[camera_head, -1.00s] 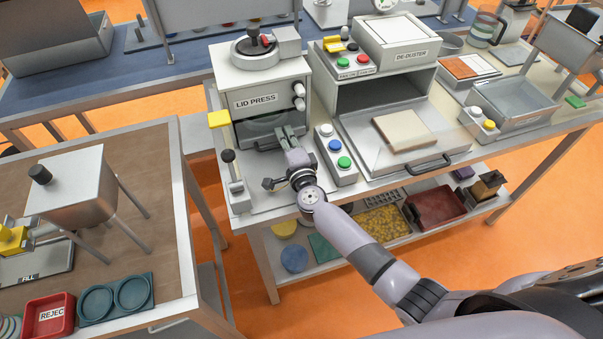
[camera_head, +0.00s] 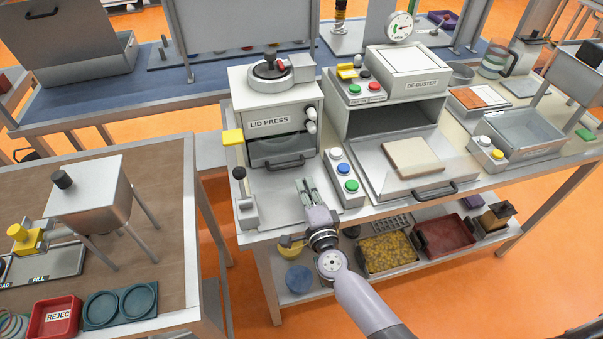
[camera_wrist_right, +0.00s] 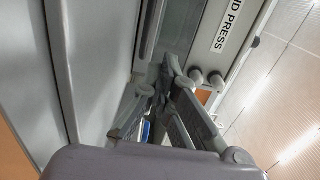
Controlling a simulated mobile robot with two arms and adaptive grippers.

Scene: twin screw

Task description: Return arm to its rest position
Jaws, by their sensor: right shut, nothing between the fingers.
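My right gripper (camera_head: 306,185) is shut and empty in the head view. It hangs over the bench top in front of the lid press (camera_head: 277,108), to the left of the button box with white, blue and green buttons (camera_head: 343,178). It is apart from the press's front handle (camera_head: 286,163). In the right wrist view, the gripper (camera_wrist_right: 158,75) points toward the press, whose label shows at the upper right. My right arm reaches in from the bottom of the head view. My left gripper is not in view.
A lever (camera_head: 242,190) stands at the bench's front left corner. The de-duster (camera_head: 405,95) holds a pale block (camera_head: 412,158) on its tray, right of the button box. A brown table (camera_head: 175,200) with a hopper (camera_head: 92,200) is at left. Orange floor lies between them.

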